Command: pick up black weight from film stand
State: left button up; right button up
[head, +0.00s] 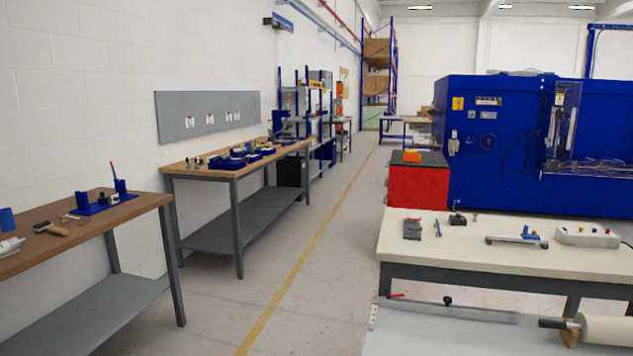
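A low stand with a pale flat surface (420,336) is at the bottom right, partly cut off by the picture's edge. A white roll (606,329) with a black end lies at its right side. A small black piece (447,301), which may be the black weight, sits near the stand's back edge, on or beside a grey strip (480,312). A red piece (397,296) is to its left. Another small black block (457,219) rests on the cream table behind. Neither of my grippers shows in the head view.
The cream table (450,250) behind the stand carries small tools and a white box (586,237). Two wooden workbenches (150,207) line the left wall. A red cabinet (417,187) and a big blue machine (480,170) stand at the back right. The middle floor is clear.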

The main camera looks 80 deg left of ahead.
aim_at(103, 199)
jog(key=u, duration=3.95)
jog(key=i+j+u, duration=0.1)
jog(key=i, duration=0.2)
jog(key=i+j+u, duration=0.1)
jog(key=i+z, duration=0.3)
jog(key=i, duration=0.2)
jog(key=i+j+z, duration=0.25)
jog(key=i, duration=0.2)
jog(key=i+j+z, duration=0.3)
jog(key=i, duration=0.2)
jog(key=i+l+z, duration=0.2)
jog(key=i+z, duration=0.2)
jog(key=i, duration=0.2)
jog(key=i+z, duration=0.4)
jog(key=i, duration=0.25)
